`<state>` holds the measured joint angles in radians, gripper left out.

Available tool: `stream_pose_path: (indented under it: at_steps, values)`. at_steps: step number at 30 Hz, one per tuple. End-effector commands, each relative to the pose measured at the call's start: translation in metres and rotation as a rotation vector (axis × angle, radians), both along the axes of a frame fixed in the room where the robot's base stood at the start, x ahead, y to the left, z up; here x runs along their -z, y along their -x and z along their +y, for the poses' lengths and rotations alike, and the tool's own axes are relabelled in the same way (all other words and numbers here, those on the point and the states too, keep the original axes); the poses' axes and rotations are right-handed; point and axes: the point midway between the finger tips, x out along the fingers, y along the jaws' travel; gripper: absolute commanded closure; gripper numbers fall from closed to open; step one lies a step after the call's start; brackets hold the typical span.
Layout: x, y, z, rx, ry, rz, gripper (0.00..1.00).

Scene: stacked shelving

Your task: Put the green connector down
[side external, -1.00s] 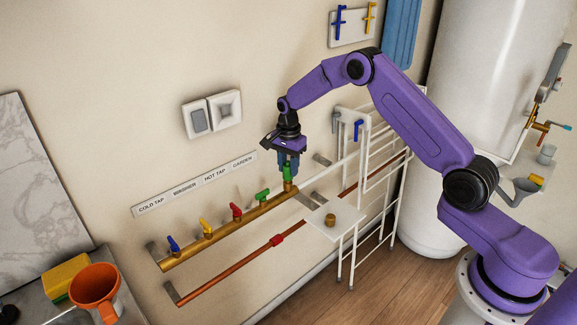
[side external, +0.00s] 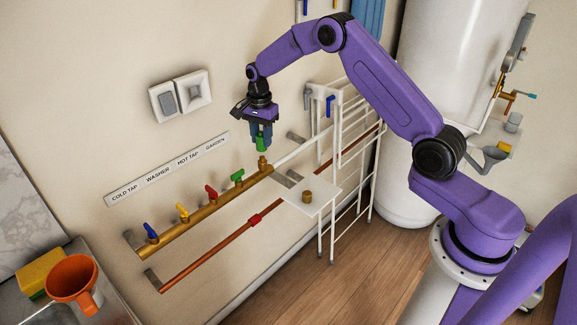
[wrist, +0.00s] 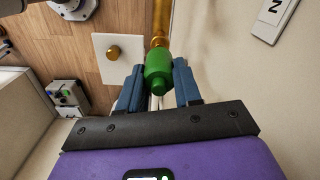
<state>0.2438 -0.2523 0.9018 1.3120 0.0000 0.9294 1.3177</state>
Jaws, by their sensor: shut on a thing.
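My gripper (side external: 261,136) is shut on the green connector (side external: 261,144), its blue fingers on either side. In the wrist view the green connector (wrist: 158,68) sits between the fingertips. It hangs upright, just above the brass fitting (side external: 263,163) at the right end of the brass manifold (side external: 210,213). A small gap seems to show between connector and fitting. A white plate (side external: 290,196) with a brass stub (side external: 307,197) on it lies to the right and below the gripper. The wrist view also shows this plate (wrist: 103,73) and stub (wrist: 114,52).
Blue, yellow, red and green valve handles (side external: 237,178) stand along the manifold. A copper pipe (side external: 215,249) runs below. A white wire rack (side external: 345,190) stands right of the plate. An orange funnel (side external: 72,278) and yellow sponge (side external: 40,273) are at the lower left.

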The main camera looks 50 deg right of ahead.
Motion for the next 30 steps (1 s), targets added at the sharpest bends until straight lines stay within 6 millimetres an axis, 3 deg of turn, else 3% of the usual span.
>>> stream_pose_path:
  at_steps: [5, 14, 24, 30]
  values:
    - [-0.042, -0.001, 0.000, 0.000, 0.000, -0.008, 1.00]
    - [-0.041, 0.041, -0.037, 0.004, 0.000, 0.000, 1.00]
    - [-0.043, 0.121, -0.082, 0.005, 0.002, -0.001, 1.00]
    - [-0.042, 0.175, -0.099, 0.004, 0.002, -0.003, 1.00]
